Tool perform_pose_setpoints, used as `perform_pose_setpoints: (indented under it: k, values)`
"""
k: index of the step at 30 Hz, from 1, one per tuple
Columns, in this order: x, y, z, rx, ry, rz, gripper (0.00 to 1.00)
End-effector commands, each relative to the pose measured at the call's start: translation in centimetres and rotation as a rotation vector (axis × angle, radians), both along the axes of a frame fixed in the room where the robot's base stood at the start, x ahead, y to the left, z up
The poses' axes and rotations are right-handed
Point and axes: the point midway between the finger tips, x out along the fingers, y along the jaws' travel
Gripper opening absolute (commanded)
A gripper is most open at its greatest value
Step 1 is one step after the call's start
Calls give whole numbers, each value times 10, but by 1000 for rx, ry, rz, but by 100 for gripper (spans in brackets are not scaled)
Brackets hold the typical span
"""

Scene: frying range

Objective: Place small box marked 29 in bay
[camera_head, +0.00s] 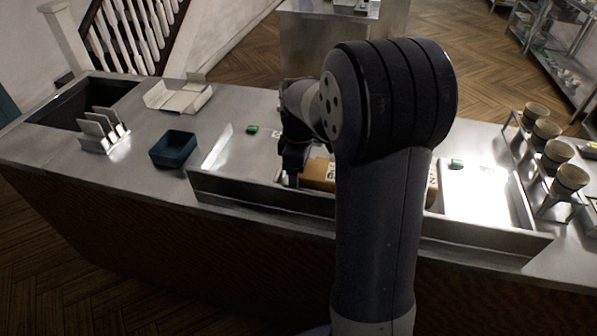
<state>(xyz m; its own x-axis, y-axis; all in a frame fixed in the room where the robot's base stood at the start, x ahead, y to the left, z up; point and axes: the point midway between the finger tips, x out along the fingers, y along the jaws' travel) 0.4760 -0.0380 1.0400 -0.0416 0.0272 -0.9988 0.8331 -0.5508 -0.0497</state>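A brown cardboard box (318,175) lies in the long metal trough on the counter, partly hidden behind my arm. Some dark print shows on it, but I cannot read a number. A cardboard piece with dark print (432,187) shows right of my arm; I cannot tell whether it is the same box. My gripper (293,182) points down at the left end of the box, very close to it. I cannot tell whether it touches the box or how its fingers stand. The metal trough (260,194) has a raised front wall and bare sections at left and right.
A dark blue open bin (173,149), a metal rack with white cards (104,131) and an open white carton (178,96) stand at left. Several cups (557,155) stand in a rack at right. Small green items (252,129) lie on the counter (225,112).

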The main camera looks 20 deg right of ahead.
Motion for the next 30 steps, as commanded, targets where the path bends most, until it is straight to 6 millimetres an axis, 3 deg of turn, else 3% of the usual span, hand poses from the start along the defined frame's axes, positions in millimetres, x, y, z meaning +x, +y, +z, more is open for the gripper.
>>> perform_pose_setpoints:
  k: [6, 7, 10, 20, 23, 30]
  values:
    - [0, 0, -3, 0, 0, 0, 41]
    - [0, 0, -2, 0, 0, 0, 73]
    - [0, 0, -2, 0, 0, 0, 81]
    - [1, 0, 4, -1, -3, 0, 81]
    - [2, -1, 17, -1, -5, 0, 81]
    - [4, -2, 69, -1, -7, 0, 81]
